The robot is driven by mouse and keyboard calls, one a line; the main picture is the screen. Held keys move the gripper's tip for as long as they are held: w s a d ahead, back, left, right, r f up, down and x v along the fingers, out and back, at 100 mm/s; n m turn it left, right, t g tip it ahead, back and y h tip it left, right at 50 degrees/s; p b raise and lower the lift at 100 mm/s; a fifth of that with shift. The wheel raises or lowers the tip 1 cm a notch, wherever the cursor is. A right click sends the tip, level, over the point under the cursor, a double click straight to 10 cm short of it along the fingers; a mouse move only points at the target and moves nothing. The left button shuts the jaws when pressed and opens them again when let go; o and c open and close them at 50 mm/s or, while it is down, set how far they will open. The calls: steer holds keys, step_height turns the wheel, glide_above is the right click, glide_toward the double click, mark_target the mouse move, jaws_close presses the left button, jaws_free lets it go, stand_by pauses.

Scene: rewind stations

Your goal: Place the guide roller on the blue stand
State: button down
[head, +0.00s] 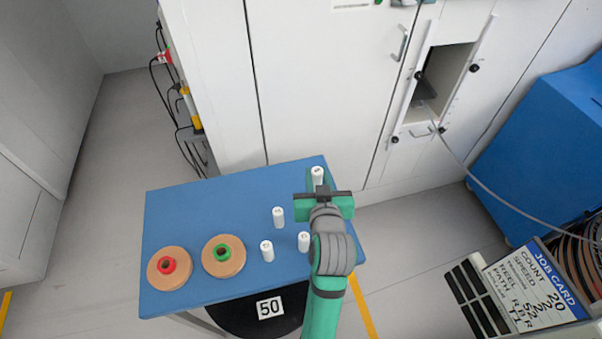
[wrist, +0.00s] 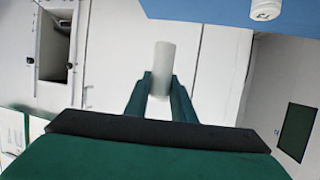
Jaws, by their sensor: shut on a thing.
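My gripper (head: 319,192) is shut on a white cylindrical guide roller (head: 317,175). In the wrist view the roller (wrist: 163,68) stands up between the two green fingers (wrist: 160,95), with white cabinet panels behind it. In the head view the held roller appears near the far right corner of the blue-topped stand (head: 185,210). Its height above the top is hard to tell. Three other white rollers stand upright on the blue top: one (head: 278,217) farther back, one (head: 267,251) nearer, and one (head: 304,241) beside my arm.
Two tan reels lie at the left of the blue top, one with a red hub (head: 168,266), one with a green hub (head: 223,253). A white cabinet (head: 330,90) stands behind, with an open hatch (head: 440,80). A blue cabinet (head: 540,150) and a job card (head: 532,285) are at right.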

steer(key=w+f, duration=0.3)
steer(key=w, duration=0.1)
steer(key=w+f, duration=0.3)
steer(key=w, duration=0.1)
steer(key=w+a+f, duration=0.1)
steer(key=w+f, duration=0.2)
steer(key=shift+w+f, duration=0.1)
steer(key=shift+w, duration=0.3)
steer(key=shift+f, duration=1.4)
steer(key=shift+f, duration=0.15)
steer(key=c, duration=1.5)
jaws_free()
